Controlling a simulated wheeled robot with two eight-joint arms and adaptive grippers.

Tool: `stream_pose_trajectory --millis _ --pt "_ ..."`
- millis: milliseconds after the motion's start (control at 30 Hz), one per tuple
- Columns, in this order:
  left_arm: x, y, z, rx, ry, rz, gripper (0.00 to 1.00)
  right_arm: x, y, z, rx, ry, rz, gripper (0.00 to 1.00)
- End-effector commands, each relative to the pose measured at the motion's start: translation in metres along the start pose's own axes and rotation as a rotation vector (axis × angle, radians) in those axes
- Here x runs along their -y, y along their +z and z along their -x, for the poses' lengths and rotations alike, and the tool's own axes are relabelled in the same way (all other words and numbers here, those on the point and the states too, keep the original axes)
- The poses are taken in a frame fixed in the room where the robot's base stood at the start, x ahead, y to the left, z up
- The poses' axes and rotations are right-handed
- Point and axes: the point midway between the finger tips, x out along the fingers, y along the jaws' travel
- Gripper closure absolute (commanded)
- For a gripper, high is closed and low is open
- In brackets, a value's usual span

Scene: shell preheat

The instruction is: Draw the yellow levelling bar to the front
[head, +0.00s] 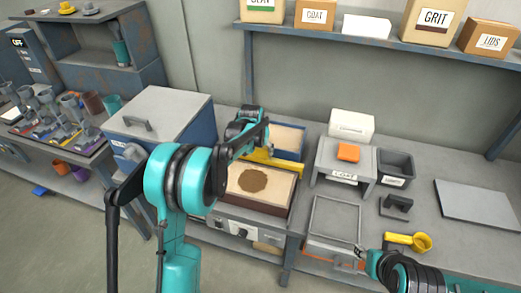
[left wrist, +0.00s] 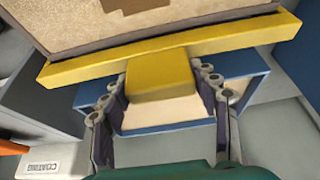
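The yellow levelling bar (head: 270,161) lies across the back of the sand-filled tray (head: 291,191). In the left wrist view the bar (left wrist: 225,41) has a yellow block-like handle (left wrist: 160,78) sticking out towards my gripper. My left gripper (left wrist: 160,92) has one finger on each side of this handle, and both pads look to be against it. In the head view my left gripper (head: 258,150) is at the bar's far side, partly hidden by its own arm. My right gripper (head: 366,262) is at the lower right, too small and covered to read its fingers.
A blue-rimmed box (head: 289,138) is behind the bar. A grey COAT stand (head: 340,175) with an orange block (head: 348,152), a dark bin (head: 396,165) and a grey frame (head: 335,218) are to the right. A yellow scoop (head: 408,241) lies near my right arm. A lidded blue box (head: 160,110) stands left.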

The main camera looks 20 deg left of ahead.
Motion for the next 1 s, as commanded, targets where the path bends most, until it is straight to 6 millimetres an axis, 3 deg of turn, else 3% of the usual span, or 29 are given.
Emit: stream_pose_trajectory --millis 33,100,367,1000 --pt "0.000 0.000 0.000 0.000 0.001 0.000 0.80 0.000 0.000 0.000 0.000 0.000 0.000 0.60" --pt "0.000 0.000 0.000 0.000 0.001 0.000 0.92 0.000 0.000 0.000 0.000 0.000 0.000 0.60" --pt "0.000 0.016 0.007 0.001 0.001 0.000 0.92 0.000 -0.001 0.001 0.000 0.000 0.000 0.60" --pt "-0.001 0.166 0.069 0.002 0.002 0.001 0.92 0.000 -0.009 0.013 0.000 0.000 0.000 0.60"
